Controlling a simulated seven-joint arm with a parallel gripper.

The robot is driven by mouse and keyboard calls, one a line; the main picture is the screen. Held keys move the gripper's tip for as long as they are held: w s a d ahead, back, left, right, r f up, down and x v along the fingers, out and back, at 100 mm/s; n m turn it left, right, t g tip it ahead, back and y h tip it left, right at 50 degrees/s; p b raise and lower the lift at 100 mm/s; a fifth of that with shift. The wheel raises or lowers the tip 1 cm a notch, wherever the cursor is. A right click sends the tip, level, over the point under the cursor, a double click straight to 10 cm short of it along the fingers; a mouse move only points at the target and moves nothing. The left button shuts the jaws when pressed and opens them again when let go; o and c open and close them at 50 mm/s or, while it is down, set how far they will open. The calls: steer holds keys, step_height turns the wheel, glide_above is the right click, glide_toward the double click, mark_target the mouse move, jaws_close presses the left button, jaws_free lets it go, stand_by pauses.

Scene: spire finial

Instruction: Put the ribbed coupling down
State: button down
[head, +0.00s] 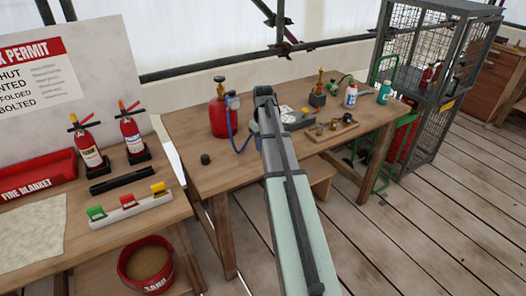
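My arm reaches from the bottom of the head view over the wooden workbench (237,185). My gripper (264,93) is at its far end, above the bench and right of the red gas cylinder (219,117). Its fingers are too small and turned away to show whether they are open or hold anything. I cannot make out a ribbed coupling for certain. Several small brass and dark fittings (320,129) sit on a wooden tray (345,131) right of my gripper. A small black round piece (205,159) stands alone on the bench's left part.
A blue hose (236,142) runs by the cylinder. A small torch-like tool (318,88) and bottles (351,95) stand at the back right. A left bench holds fire extinguishers (131,133) and coloured-handled items (128,202). The bench's front left is mostly clear.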

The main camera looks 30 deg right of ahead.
steer(key=shift+f, duration=1.9)
steer(key=c, duration=0.8)
jaws_free()
steer(key=shift+r, duration=0.1)
step_height(320, 180, up, 12)
steer(key=shift+f, duration=0.1)
